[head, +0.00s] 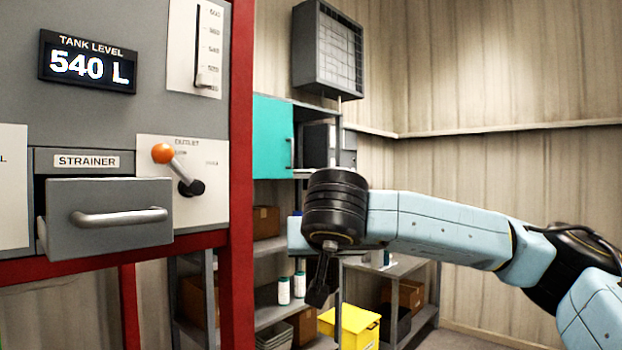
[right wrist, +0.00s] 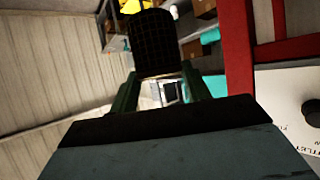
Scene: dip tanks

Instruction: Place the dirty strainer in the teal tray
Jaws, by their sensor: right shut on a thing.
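The dirty strainer (right wrist: 155,42) is a dark mesh cylinder in the right wrist view, between the green-looking fingers of my right gripper (right wrist: 161,82). The gripper is shut on it. In the head view my right gripper (head: 324,262) hangs below the black wrist, right of the red post, with a dark piece (head: 318,294) at its lower end; I cannot tell there whether that is the strainer or a finger. A teal patch (right wrist: 211,36) shows beyond the strainer in the wrist view; I cannot tell whether it is the teal tray. My left gripper is out of view.
The strainer drawer (head: 110,230) stands pulled out of the grey tank panel at the left, near an orange-knobbed lever (head: 163,154). A red post (head: 240,180) stands beside it. Behind are shelves with boxes, a teal cabinet door (head: 272,137) and a yellow bin (head: 350,327).

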